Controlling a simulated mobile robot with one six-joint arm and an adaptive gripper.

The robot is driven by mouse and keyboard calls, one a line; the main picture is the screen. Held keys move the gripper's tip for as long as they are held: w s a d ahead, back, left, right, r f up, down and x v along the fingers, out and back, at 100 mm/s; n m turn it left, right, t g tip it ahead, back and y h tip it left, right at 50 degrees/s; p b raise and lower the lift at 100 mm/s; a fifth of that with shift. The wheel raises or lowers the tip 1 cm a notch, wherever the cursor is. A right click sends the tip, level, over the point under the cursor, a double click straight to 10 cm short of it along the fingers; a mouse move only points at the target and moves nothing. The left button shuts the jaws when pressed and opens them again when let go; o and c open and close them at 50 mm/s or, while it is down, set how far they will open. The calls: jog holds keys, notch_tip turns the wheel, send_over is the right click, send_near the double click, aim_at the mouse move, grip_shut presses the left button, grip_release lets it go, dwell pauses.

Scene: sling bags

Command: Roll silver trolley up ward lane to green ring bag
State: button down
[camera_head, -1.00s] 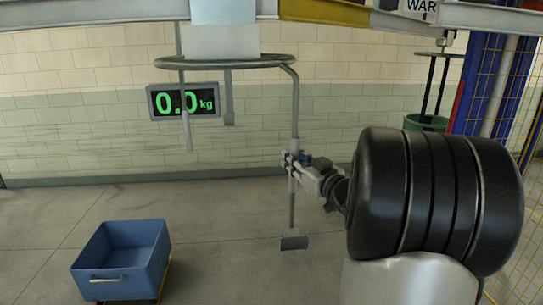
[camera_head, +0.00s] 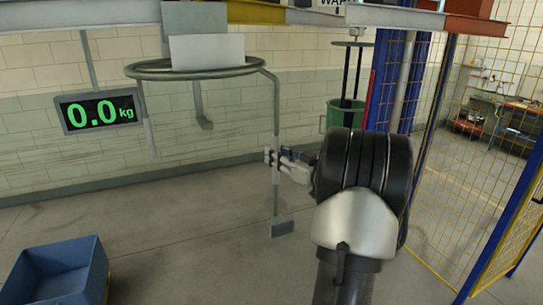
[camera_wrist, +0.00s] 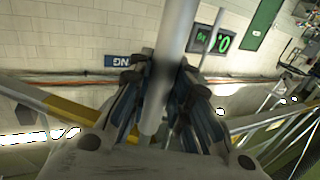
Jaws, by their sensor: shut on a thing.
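The silver trolley hangs from the overhead beam; its pale plate (camera_head: 207,51) stands above a grey ring (camera_head: 160,70). A vertical silver rod (camera_head: 276,200) drops from the ring's right side to a small foot plate. My gripper (camera_head: 273,158) is shut on this rod, about midway down. In the wrist view the blue-padded fingers (camera_wrist: 165,90) close on both sides of the silver rod (camera_wrist: 178,28). The green ring bag (camera_head: 345,114) hangs from its own ring at the back, right of the trolley and apart from it. My arm hides part of the space below it.
An overhead beam (camera_head: 400,18) crosses the top. A scale display (camera_head: 98,110) reads 0.0 kg at left. A blue cart (camera_head: 55,272) stands at lower left. Blue posts and a yellow mesh fence (camera_head: 505,235) bound the right. The middle floor is clear.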

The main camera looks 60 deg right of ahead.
jog(key=shift+s+d+f, duration=0.2)
